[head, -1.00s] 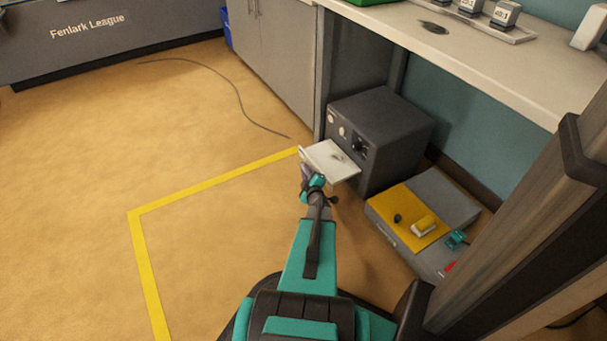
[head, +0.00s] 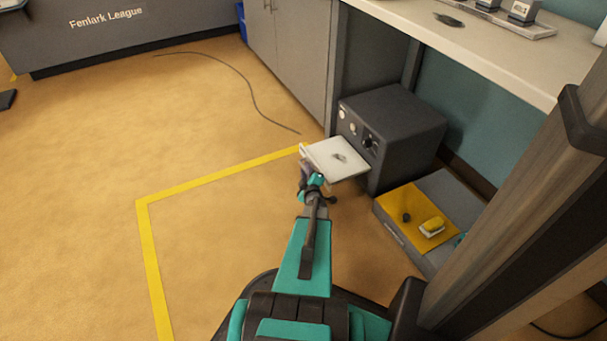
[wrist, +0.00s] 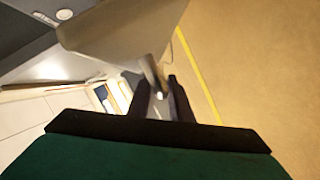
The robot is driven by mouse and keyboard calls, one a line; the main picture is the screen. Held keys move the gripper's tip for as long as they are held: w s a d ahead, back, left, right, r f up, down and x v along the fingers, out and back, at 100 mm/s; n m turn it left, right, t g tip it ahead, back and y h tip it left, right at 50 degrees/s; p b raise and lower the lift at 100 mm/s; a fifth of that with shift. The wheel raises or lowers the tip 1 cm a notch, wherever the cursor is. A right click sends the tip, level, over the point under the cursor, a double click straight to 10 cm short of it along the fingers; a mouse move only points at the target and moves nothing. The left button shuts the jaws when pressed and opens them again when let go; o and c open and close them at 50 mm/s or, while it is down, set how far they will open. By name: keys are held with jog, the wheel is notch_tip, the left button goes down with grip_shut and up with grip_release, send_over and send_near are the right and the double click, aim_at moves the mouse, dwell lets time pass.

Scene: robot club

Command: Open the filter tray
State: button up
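The filter tray (head: 333,156) is a pale flat tray with a grey patch on it, sticking well out of the front of a dark grey box (head: 405,125) under the counter. My gripper (head: 309,178) is at the tray's outer front edge. In the wrist view, the tray (wrist: 120,28) spans the upper part, and the two dark fingers of my gripper (wrist: 160,98) close around a grey handle (wrist: 150,72) at its edge. The exact contact is partly hidden by the fingers.
A grey case (head: 447,193) with a yellow top panel and small items stands right of the box. A wooden post (head: 520,190) is at the near right. A dark cable (head: 245,85) lies on the floor. Floor inside the yellow line (head: 195,187) is clear.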

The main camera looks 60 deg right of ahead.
jog(key=shift+r, duration=0.1)
jog(key=p+v, duration=0.4)
jog(key=v, duration=0.9)
jog(key=shift+s+a, duration=0.3)
jog(key=shift+a, duration=0.05)
dwell(0.4)
